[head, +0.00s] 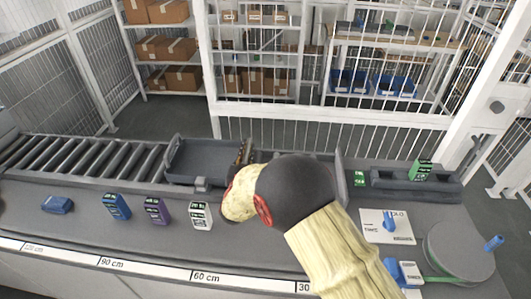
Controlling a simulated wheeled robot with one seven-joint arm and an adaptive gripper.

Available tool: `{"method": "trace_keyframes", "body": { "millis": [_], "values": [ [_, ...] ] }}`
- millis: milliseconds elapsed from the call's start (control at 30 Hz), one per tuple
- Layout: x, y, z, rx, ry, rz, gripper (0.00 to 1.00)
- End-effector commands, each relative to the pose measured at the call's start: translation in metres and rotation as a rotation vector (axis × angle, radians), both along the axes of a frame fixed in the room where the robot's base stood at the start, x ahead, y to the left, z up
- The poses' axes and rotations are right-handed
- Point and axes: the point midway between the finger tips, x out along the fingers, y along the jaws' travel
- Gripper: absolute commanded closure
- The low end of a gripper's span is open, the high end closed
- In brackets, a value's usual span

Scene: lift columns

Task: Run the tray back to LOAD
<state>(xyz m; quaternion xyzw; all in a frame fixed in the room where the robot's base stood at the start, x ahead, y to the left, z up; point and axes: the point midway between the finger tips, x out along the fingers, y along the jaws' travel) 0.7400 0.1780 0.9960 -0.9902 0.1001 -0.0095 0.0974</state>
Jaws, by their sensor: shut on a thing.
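A dark grey shallow tray (172,178) sits on the bench at the right end of a roller section, and its right part is behind my arm. The part of the tray floor that shows looks empty. My arm reaches in from the lower right, and its wrist is over the bench in front of the tray's right side. My gripper is hidden behind my own arm. A small dark and tan piece shows just above the wrist, too small to tell what it is. I cannot read a LOAD mark.
Rollers (80,158) lie left of the tray. Blue (117,207), purple (157,211) and white (201,215) boxes stand in front, with a blue block (57,205) farther left. At right are a blue-levered plate (403,231), a grey disc (463,251) and a dark holder (385,181).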

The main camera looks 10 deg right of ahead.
Motion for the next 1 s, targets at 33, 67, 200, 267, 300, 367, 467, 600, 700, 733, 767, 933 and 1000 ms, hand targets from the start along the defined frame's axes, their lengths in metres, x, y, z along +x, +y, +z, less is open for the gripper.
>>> {"method": "trace_keyframes", "body": {
  "millis": [33, 67, 200, 267, 300, 367, 467, 600, 700, 733, 767, 933, 1000],
  "values": [
    [0.001, 0.008, -0.001, 0.001, -0.001, 0.003, 1.00],
    [0.002, 0.010, -0.001, 0.000, 0.000, 0.002, 1.00],
    [0.003, 0.018, -0.001, -0.001, 0.000, 0.000, 1.00],
    [0.004, 0.019, 0.000, -0.001, 0.000, 0.000, 1.00],
    [0.004, 0.020, 0.000, -0.001, 0.000, 0.000, 1.00],
    [0.004, 0.020, 0.000, -0.001, 0.000, 0.000, 1.00],
    [0.004, 0.020, 0.000, 0.000, 0.000, 0.000, 1.00],
    [0.004, 0.020, 0.000, 0.000, 0.000, 0.000, 1.00],
    [0.004, 0.019, 0.000, 0.000, -0.001, 0.000, 0.83],
    [0.004, 0.019, 0.000, 0.000, -0.001, 0.000, 0.81],
    [0.004, 0.019, 0.000, 0.000, -0.001, 0.000, 0.79],
    [0.005, 0.019, 0.001, 0.001, -0.002, 0.000, 0.70],
    [0.005, 0.019, 0.001, 0.001, -0.002, 0.000, 0.68]
  ]
}}
